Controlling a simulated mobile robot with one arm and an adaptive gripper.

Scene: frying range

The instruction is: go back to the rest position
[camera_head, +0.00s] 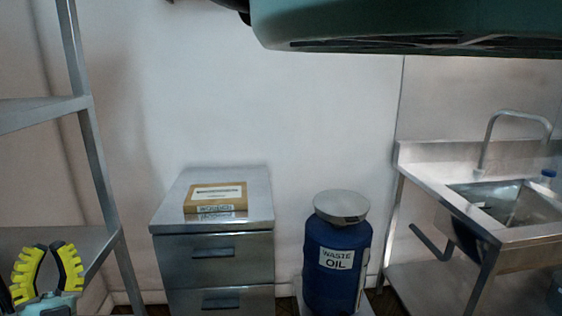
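My gripper (48,262) shows at the lower left corner of the head view. Its two curved fingers have yellow ribbed pads and dark inner sides. The fingers stand apart, pointing up, and I see nothing between them. It is in front of the metal shelf rack on the left. The rest of my arm is mostly out of view below.
A metal shelf rack (96,160) stands at the left. A steel drawer cabinet (176,212) carries a cardboard box (215,198). A blue waste oil drum (337,262) stands beside it. A steel sink (470,204) with a tap (488,135) is at the right.

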